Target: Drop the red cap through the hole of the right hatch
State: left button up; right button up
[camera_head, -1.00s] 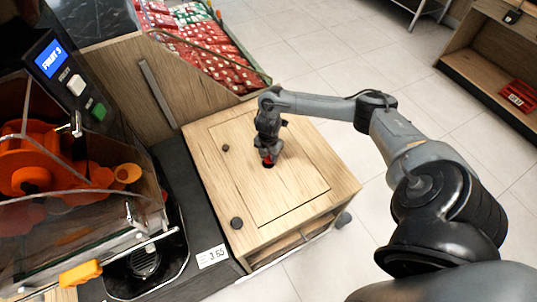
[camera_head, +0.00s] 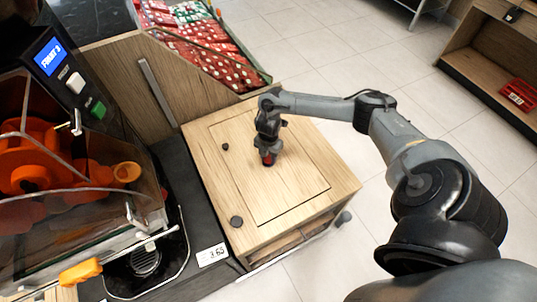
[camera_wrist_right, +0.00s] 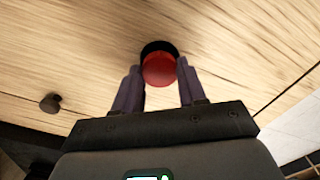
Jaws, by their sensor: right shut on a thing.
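The red cap (camera_wrist_right: 160,70) is between the two fingertips of my right gripper (camera_wrist_right: 158,82), which is shut on it in the right wrist view. A dark round hole (camera_wrist_right: 158,46) shows just past the cap's far edge, partly hidden by the cap. In the head view the right gripper (camera_head: 268,158) points down over the wooden hatch panel (camera_head: 250,190), and only a little red of the cap shows below it. The hole is hidden there. I cannot tell whether the cap touches the hatch. My left gripper is not in view.
A small dark knob (camera_head: 236,222) stands at the hatch's near left and another (camera_head: 225,147) farther back. The orange juicer (camera_head: 60,160) is at the left. A crate of red packets (camera_head: 205,45) is behind the cabinet.

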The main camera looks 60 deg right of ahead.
jog(key=shift+p, duration=0.3)
dwell(0.5)
dwell(0.4)
jog(key=o, duration=1.4)
